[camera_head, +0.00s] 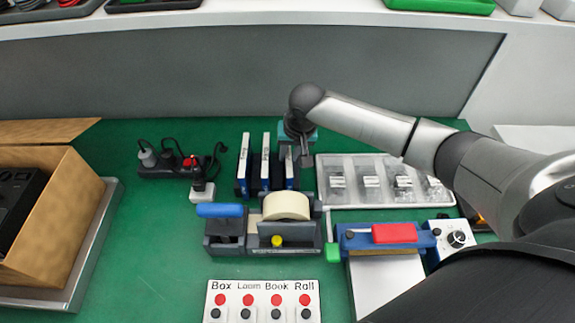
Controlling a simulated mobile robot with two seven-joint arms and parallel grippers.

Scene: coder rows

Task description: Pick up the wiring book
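Three thin dark-blue books with white spines stand upright side by side near the back of the green table: a left one (243,165), a middle one (265,162) and a right one (289,168). Their titles are too small to read, so I cannot tell which is the wiring book. My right gripper (304,157) points down just right of the right book, close to its far end. I cannot tell whether it touches the book, and its fingers are too small and edge-on to tell open from shut. My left gripper is not in view.
A clear tray of small parts (340,200) lies right of the gripper. A tape dispenser (286,206) stands in front of the books. A power strip (165,165) with plugs is left. A cardboard box (75,200) stands far left. A button panel (262,301) lies in front.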

